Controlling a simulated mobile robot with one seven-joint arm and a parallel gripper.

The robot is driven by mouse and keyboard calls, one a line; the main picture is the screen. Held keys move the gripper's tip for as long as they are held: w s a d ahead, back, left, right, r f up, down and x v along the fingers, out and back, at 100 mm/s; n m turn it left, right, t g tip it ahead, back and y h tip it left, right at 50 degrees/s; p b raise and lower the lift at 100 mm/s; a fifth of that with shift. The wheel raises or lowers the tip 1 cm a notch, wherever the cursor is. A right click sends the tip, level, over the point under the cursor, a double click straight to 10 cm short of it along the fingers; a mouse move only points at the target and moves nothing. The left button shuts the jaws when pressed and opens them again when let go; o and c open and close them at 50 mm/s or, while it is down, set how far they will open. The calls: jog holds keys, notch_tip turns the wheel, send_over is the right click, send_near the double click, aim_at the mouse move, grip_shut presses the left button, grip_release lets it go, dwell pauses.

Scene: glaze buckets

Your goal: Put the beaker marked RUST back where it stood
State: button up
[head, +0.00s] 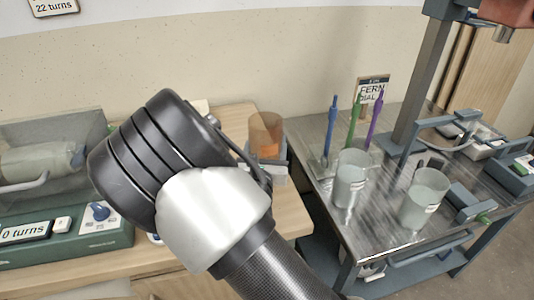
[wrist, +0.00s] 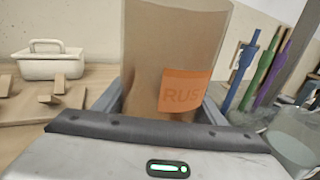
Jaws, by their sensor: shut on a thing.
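The RUST beaker (head: 266,132) is a see-through cylinder tinted orange-brown. In the wrist view the beaker (wrist: 150,60) stands upright between the fingers, its orange RUST label (wrist: 184,92) facing the camera and its top cut off by the frame. My gripper (wrist: 160,108) is shut on it. In the head view my gripper (head: 266,168) is partly hidden behind my arm, at the right end of the wooden table (head: 297,218). I cannot tell whether the beaker's base touches anything.
On the metal bench (head: 385,222) to the right stand two pale beakers (head: 350,180) (head: 423,198), upright blue, green and purple tools (head: 354,122) and a FERN sign (head: 373,88). A machine reading "0 turns" (head: 28,232) is at left. The wrist view shows a white caddy (wrist: 48,66).

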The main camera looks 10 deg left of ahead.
jog(key=shift+f, duration=1.25)
jog(key=shift+f+b, duration=0.15)
jog(key=shift+b, duration=0.15)
jog(key=o, duration=1.5)
jog(key=shift+r, duration=0.25)
jog(key=s, duration=0.4)
jog(key=s+p, duration=0.1)
jog(key=s, duration=0.3)
jog(key=s+p, duration=0.1)
jog(key=s, duration=0.3)
jog(key=shift+d+f, duration=0.1)
jog(key=shift+d, duration=0.2)
